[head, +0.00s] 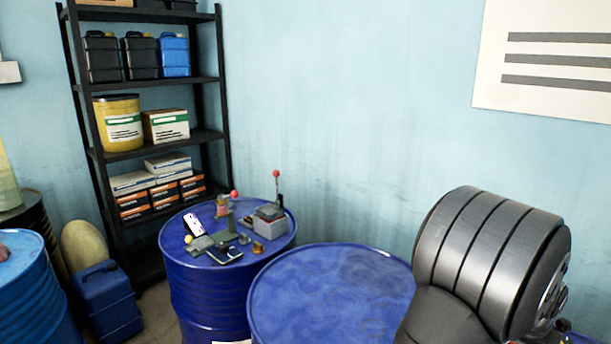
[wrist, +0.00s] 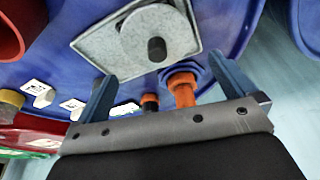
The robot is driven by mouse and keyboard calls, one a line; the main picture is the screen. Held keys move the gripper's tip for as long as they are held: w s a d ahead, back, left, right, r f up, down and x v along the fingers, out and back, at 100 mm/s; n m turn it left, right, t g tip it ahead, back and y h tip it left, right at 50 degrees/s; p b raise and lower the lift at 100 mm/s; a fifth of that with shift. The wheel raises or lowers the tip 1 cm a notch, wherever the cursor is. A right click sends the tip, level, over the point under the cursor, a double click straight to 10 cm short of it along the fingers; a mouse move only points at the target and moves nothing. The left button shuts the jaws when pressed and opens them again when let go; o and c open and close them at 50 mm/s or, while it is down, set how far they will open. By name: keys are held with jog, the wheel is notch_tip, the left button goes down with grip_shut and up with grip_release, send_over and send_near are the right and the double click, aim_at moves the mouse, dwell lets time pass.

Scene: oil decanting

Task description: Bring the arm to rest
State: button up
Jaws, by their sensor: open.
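My gripper (wrist: 163,72) shows in the wrist view, with its two blue-grey fingers spread wide apart. No object is clamped between them. An orange fitting (wrist: 183,90) and a smaller orange-and-black piece (wrist: 150,103) show in the space between the fingers, seemingly beyond them. I cannot tell how far away they are. In the head view the gripper is not visible. A large dark grey ribbed part of my arm fills the lower right there.
In the wrist view, a grey plate with a knob (wrist: 102,44) lies on a blue surface (wrist: 225,20); a red object (wrist: 15,30) is at left. In the head view, a blue drum (head: 205,300) holds small tools, another drum (head: 325,300) has a bare top, and a shelf (head: 222,100) stands behind.

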notch_tip(320, 180, down, 4)
jog(key=shift+r, duration=0.25)
jog(key=v, duration=1.2)
jog(key=x, duration=1.2)
jog(key=shift+f, duration=0.2)
notch_tip(320, 180, up, 5)
jog(key=shift+f, duration=0.2)
jog(key=s+a+r+m+g, duration=0.15)
jog(key=s+r, duration=0.35)
jog(key=s, duration=1)
jog(key=s+a+r+m, duration=0.1)
jog(key=s+r+m, duration=0.3)
jog(key=s, duration=1)
jog(key=w+d+f, duration=0.3)
jog(key=w+f, duration=0.5)
jog(key=w, duration=0.3)
jog(key=shift+n, duration=0.45)
jog(key=shift+f+h, duration=0.1)
jog(key=shift+h, duration=0.2)
